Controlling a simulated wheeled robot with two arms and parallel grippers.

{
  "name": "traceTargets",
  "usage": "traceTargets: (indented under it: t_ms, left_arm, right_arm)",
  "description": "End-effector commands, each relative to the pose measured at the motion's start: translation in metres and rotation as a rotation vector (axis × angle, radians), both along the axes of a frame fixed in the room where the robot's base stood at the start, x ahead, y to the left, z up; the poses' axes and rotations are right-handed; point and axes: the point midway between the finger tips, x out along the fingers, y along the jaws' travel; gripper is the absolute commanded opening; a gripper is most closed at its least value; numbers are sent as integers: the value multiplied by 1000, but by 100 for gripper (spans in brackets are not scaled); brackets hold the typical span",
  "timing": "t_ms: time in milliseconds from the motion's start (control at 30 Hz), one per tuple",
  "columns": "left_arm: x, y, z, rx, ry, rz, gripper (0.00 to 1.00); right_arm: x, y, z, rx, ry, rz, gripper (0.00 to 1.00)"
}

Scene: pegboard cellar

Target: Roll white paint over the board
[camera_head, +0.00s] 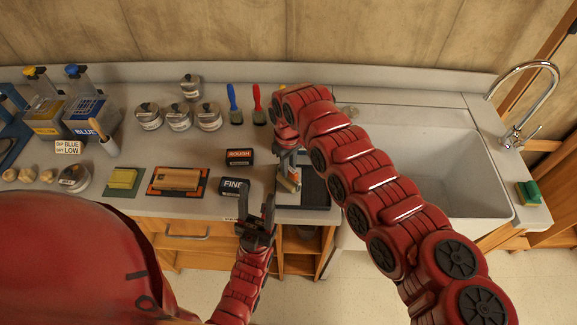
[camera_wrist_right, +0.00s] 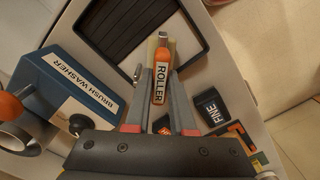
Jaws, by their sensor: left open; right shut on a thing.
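A roller (camera_wrist_right: 160,84) with an orange handle labelled "ROLLER" is between the fingers of my right gripper (camera_wrist_right: 160,95), which is shut on it. In the head view its pale end (camera_head: 291,184) shows below my right gripper (camera_head: 288,158), over the left part of a dark paint tray (camera_head: 316,188). Whether it touches the tray is unclear. The ribbed tray (camera_wrist_right: 128,28) also shows in the wrist view. A light wooden board (camera_head: 178,179) lies on an orange-edged dark mat, left of both grippers. My left gripper (camera_head: 257,212) is open and empty near the counter's front edge.
Blocks marked "ROUGH" (camera_head: 239,157) and "FINE" (camera_head: 234,186) stand between board and tray. A yellow block (camera_head: 123,178) sits left of the board. A sink (camera_head: 440,170) is right. A blue brush washer (camera_wrist_right: 65,85) is near my right gripper.

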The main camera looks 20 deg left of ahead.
Motion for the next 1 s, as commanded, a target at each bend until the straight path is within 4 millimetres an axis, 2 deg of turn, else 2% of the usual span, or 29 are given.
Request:
traceTargets:
  t_ms: [1000]
  left_arm:
    - [0, 0, -6, 0, 0, 0, 50]
  right_arm:
    - [0, 0, -7, 1, 0, 0, 0]
